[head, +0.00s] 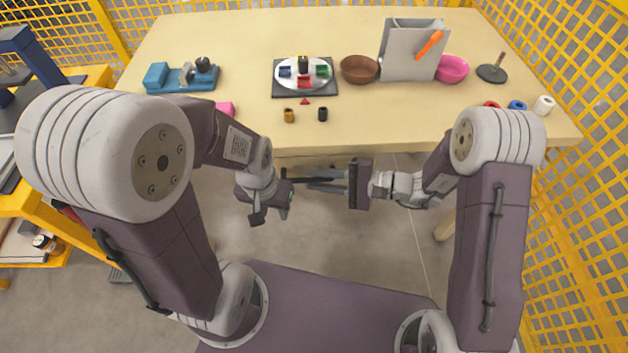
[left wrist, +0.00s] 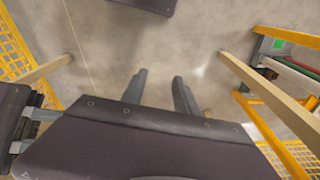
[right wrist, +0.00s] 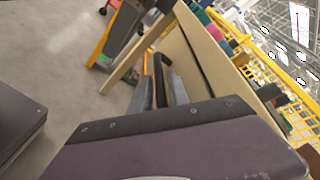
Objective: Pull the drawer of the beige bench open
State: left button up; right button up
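The beige bench (head: 400,115) spans the top of the head view, its front edge facing me. In the right wrist view its beige front (right wrist: 190,62) runs diagonally with a dark seam; I cannot tell whether the drawer stands out from it. My right gripper (head: 312,179) is below the bench's front edge, fingers pointing left. In the right wrist view its fingers (right wrist: 162,85) are apart, with a dark bar (right wrist: 161,72), apparently the drawer handle, between them; contact is unclear. My left gripper (head: 272,214) is lower and to the left. In the left wrist view its fingers (left wrist: 157,82) are apart and empty above the floor.
On the bench top are a blue vice-like tool (head: 182,78), a plate on a dark mat (head: 288,91), a brown bowl (head: 360,69), a grey holder (head: 408,62) and a pink bowl (head: 453,69). Yellow mesh fencing (head: 560,200) stands right. A yellow shelf unit (head: 60,225) stands left.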

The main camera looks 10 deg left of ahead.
jog(key=shift+a+f, duration=0.15)
jog(key=shift+a, duration=0.4)
grip_shut()
dwell(1.0)
